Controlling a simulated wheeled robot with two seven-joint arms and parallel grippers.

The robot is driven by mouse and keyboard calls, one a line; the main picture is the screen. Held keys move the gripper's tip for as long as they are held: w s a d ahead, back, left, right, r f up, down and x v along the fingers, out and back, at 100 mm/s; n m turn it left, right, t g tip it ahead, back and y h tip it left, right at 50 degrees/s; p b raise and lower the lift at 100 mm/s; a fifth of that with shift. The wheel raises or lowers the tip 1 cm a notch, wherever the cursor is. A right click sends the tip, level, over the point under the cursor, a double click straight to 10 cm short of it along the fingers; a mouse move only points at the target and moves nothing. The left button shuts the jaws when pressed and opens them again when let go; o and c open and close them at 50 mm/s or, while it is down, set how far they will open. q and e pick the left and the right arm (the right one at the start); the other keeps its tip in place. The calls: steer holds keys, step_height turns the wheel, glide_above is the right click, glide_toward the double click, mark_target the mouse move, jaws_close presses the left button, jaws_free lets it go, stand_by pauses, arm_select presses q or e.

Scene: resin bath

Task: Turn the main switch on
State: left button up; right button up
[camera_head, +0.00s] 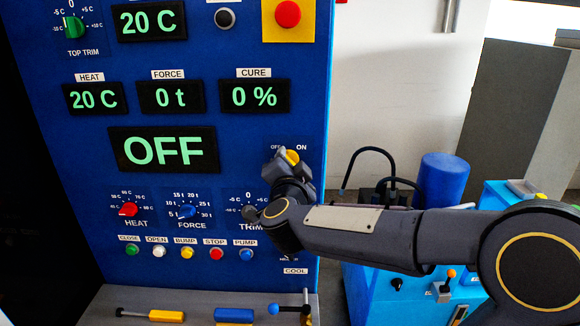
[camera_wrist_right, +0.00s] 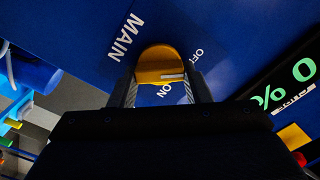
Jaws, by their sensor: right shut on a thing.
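The main switch has a yellow knob (camera_head: 291,157) with OFF and ON labels above it, on the blue panel (camera_head: 262,110). My right gripper (camera_head: 288,165) is at the knob, its arm coming in from the right. In the right wrist view the yellow knob (camera_wrist_right: 160,64) sits between the two fingers of my right gripper (camera_wrist_right: 160,82), which are shut on it. MAIN, OFF and ON show around it, and a pale mark on the knob lies between OFF and ON. The large display (camera_head: 163,150) reads OFF. My left gripper is not in view.
A red stop button (camera_head: 288,14) on a yellow plate is above the switch. Knobs for heat (camera_head: 129,209) and force (camera_head: 187,211) and a row of push buttons are lower left. A blue cylinder (camera_head: 442,180) and blue equipment stand right of the panel, behind my arm.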

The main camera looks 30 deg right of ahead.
steer(key=shift+f+m+b, duration=0.2)
steer(key=shift+m+b, duration=2.2)
steer(key=shift+m, duration=0.45)
steer(key=shift+f+m+b, duration=0.15)
steer(key=shift+m+b, duration=2.3)
steer(key=shift+m, duration=0.45)
steer(key=shift+f+m+b, duration=0.2)
steer(key=shift+m+b, duration=2.2)
steer(key=shift+m, duration=0.45)
steer(key=o, duration=1)
steer(key=shift+r, duration=0.1)
steer(key=shift+a, duration=0.1)
